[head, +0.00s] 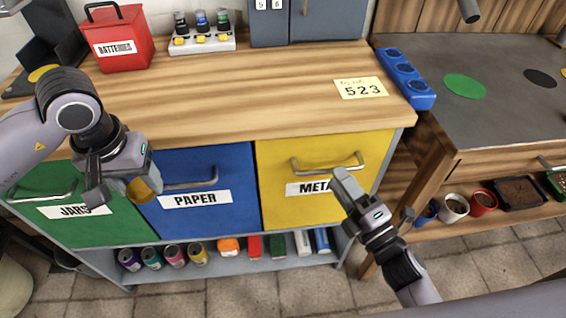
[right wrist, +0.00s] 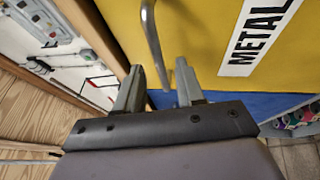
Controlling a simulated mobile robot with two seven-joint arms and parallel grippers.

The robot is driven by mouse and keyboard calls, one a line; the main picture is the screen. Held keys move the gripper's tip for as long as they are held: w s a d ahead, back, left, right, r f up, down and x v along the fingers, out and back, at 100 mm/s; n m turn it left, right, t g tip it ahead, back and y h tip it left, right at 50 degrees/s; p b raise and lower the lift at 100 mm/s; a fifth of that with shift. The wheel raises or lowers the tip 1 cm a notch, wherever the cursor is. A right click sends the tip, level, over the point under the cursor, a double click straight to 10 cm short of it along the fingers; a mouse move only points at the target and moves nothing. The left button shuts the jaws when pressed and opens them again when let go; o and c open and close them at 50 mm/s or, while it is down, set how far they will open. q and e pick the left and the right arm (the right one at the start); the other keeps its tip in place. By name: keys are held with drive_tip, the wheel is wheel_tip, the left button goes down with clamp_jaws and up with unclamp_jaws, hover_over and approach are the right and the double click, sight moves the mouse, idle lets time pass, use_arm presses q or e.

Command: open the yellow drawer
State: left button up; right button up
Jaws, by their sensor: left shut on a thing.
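The yellow drawer (head: 278,205), labelled METAL, is at the right of a row of drawers and looks shut, its front under the worktop edge. Its grey bar handle (head: 310,171) also shows in the right wrist view (right wrist: 150,35). My right gripper (head: 345,187) is at the handle's right part. In the right wrist view its open fingers (right wrist: 158,82) have the handle's bar running between them; whether they touch it I cannot tell. My left gripper (head: 118,188) is in front of the green and blue drawers, shut on a small yellow-orange object (head: 144,190), mostly hidden.
The green JARS drawer (head: 110,222) and blue PAPER drawer (head: 190,220) are to the left. A shelf below (head: 225,275) holds cans and boxes. A note reading 523 (head: 361,88) and a blue tray (head: 404,78) lie on the worktop. A wooden bench (head: 430,180) stands close at right.

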sight(308, 143)
drive_tip(key=shift+x, duration=2)
clamp_jaws()
